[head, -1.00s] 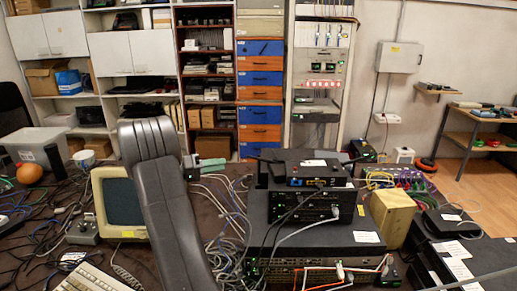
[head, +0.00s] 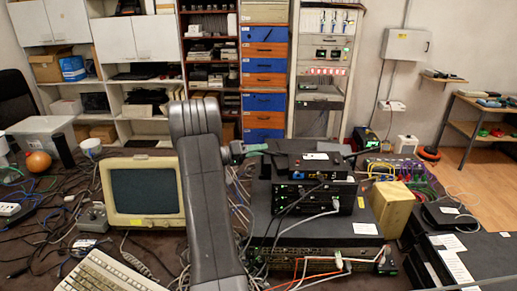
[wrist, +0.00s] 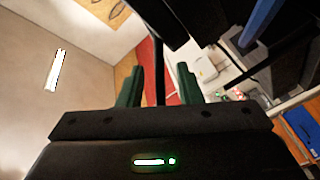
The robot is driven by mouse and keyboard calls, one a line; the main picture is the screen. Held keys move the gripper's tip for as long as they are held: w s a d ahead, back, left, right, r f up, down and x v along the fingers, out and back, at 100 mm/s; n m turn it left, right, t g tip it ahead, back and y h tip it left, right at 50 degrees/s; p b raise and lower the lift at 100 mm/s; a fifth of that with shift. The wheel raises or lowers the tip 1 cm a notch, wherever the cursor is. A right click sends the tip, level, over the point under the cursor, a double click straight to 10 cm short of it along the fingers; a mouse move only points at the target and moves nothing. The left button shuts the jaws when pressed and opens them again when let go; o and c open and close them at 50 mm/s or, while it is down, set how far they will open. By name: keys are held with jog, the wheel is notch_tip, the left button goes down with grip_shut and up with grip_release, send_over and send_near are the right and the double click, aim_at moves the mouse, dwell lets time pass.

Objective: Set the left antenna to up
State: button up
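The black router (head: 308,164) sits on top of the equipment stack. Its left antenna (head: 263,152) reaches out to the left, low and close to flat, partly hidden by my gripper. The right antenna (head: 363,153) sticks out to the right. My gripper (head: 254,148) is at the router's left side, by the left antenna. In the wrist view my green fingertips (wrist: 159,86) stand apart, with a thin black rod, apparently the left antenna (wrist: 159,75), between them. Gaps show on both sides of the rod, so the fingers are not closed on it.
Black network units (head: 318,196) with cables are stacked under the router. A beige box (head: 391,208) stands to the right of the stack. A beige monitor (head: 144,192) and keyboard (head: 110,273) are left of my arm. Loose cables cover the table around them.

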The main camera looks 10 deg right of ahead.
jog(key=shift+d, duration=0.1)
grip_shut()
jog(key=shift+b, duration=0.3)
